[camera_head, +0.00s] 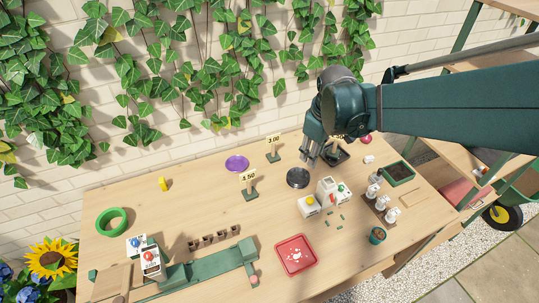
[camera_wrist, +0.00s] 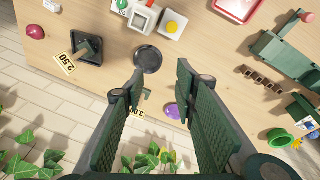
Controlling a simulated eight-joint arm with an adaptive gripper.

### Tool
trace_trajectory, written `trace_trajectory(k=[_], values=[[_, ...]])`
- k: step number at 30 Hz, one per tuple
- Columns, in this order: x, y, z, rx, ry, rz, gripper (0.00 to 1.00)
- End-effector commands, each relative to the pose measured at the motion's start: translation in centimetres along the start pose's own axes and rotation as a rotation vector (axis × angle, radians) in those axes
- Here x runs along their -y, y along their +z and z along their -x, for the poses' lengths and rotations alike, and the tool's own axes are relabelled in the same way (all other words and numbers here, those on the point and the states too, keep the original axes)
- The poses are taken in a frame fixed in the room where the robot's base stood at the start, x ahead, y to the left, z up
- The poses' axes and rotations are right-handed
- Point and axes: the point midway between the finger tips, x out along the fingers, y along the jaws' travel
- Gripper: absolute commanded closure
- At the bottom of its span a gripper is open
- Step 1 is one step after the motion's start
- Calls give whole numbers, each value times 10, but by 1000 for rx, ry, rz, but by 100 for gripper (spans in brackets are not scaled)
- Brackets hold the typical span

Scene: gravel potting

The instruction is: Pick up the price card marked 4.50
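A yellow price card (camera_head: 247,175) on a dark green stand is left of centre on the table in the head view. Its number ends in .50, but the first digit is too small to read surely. A card reading 3.00 (camera_head: 274,140) stands behind it and shows partly behind a finger in the wrist view (camera_wrist: 135,114). A third card, seemingly 2.50 (camera_wrist: 66,63), is on a dark stand at upper left in the wrist view. My gripper (camera_head: 318,158) is open and empty above the table's back, right of the first two cards; its fingers spread in the wrist view (camera_wrist: 160,80).
A black dish (camera_head: 298,178) and purple saucer (camera_head: 237,163) lie near the cards. White boxes with coloured knobs (camera_head: 327,187), a bottle rack (camera_head: 378,205) and a red tray (camera_head: 296,256) stand farther forward. The ivy-covered wall (camera_head: 210,60) is behind.

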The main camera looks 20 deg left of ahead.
Motion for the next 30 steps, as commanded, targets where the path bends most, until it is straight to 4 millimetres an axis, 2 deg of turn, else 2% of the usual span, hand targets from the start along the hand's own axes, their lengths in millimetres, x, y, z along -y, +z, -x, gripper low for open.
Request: trace_trajectory(k=[3,18,30], values=[[9,-23,-22,13,-19,67,71],[59,-105,-111,65,-99,344,71],[110,-155,-184,100,-158,545,71]])
